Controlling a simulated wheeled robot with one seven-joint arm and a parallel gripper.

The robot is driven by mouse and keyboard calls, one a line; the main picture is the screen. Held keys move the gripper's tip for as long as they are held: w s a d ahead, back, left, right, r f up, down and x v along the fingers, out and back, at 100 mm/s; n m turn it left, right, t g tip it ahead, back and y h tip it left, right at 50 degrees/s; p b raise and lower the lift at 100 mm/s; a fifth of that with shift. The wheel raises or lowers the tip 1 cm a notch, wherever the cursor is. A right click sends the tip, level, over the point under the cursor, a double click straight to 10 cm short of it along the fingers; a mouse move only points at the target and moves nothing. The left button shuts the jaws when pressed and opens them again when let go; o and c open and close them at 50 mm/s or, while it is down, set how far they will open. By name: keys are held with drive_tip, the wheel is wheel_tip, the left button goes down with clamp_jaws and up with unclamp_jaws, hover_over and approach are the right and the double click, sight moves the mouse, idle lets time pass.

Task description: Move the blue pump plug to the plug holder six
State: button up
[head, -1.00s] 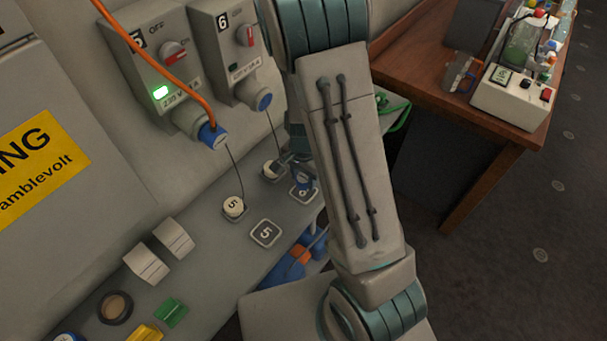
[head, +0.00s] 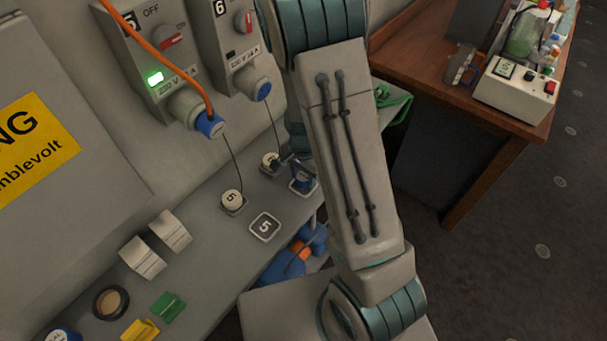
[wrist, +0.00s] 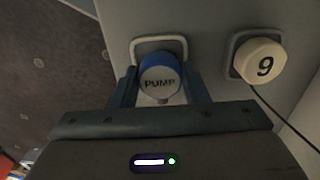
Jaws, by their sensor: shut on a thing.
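The blue pump plug (wrist: 158,72), with a round face marked PUMP, is between the two blue fingers of my gripper (wrist: 160,84) in the wrist view. My gripper is shut on it. Behind the plug is a square holder with a pale rim (wrist: 176,41); I cannot tell whether the plug is fully seated in it. In the head view the holder (head: 303,187) lies on the grey shelf, with blue gripper parts over it, and my arm hides much of this spot. Socket box six (head: 232,45) is on the wall above.
A white cap (wrist: 264,62) on a cord sits beside the plug; its digit reads as 9 from this side. Holder five (head: 265,227) is empty, near a white cap (head: 231,199) marked 5. An orange cable (head: 155,55) hangs from socket box five. A wooden desk (head: 478,170) stands right.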

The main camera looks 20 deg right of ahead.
drive_tip(key=shift+f+b, duration=0.35)
idle(0.5)
drive_tip(key=o, duration=1.4)
wheel_tip(320, 180, up, 14)
drive_tip(key=s+r+n+t, duration=0.1)
drive_tip(key=s+r+n, duration=0.2)
drive_tip(key=s+r, duration=0.1)
drive_tip(key=s+r+n+t, duration=0.1)
drive_tip(key=s+r+n, duration=0.3)
drive_tip(key=s, duration=0.1)
drive_tip(key=s+r+n+t, duration=0.1)
drive_tip(key=s+r+n, duration=0.2)
drive_tip(key=s+r, duration=0.1)
drive_tip(key=shift+s+n+t, duration=0.4)
drive_tip(key=shift+s, duration=0.3)
